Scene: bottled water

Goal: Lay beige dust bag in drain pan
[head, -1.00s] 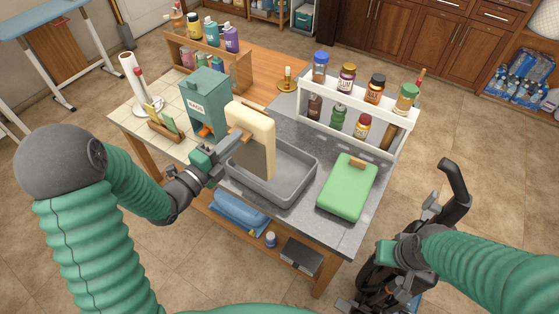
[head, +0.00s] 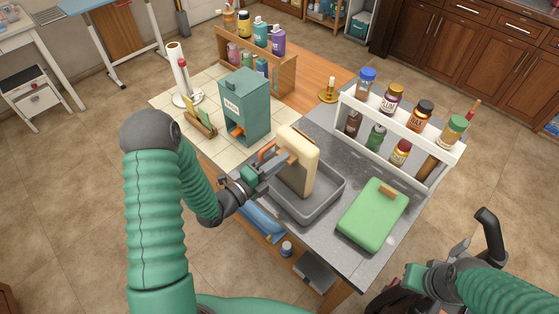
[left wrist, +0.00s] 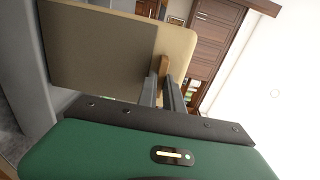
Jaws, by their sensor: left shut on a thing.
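The beige dust bag (head: 299,165) is a flat pad standing nearly upright, its lower end inside the outline of the grey drain pan (head: 334,192). Whether it touches the pan floor I cannot tell. My left gripper (head: 284,162) is shut on the bag's small tan tab, at the bag's left side. In the left wrist view the bag (left wrist: 105,55) fills the upper left, with the tab between the fingers (left wrist: 168,88). My right gripper (head: 418,278) is at the lower right, away from the pan; its fingers are not clear.
A green bag (head: 372,214) lies right of the pan. A white bottle rack (head: 398,134) stands behind. A teal dispenser box (head: 245,106) stands left of the pan. A dark upright machine with a black handle (head: 490,233) stands on the floor by my right arm.

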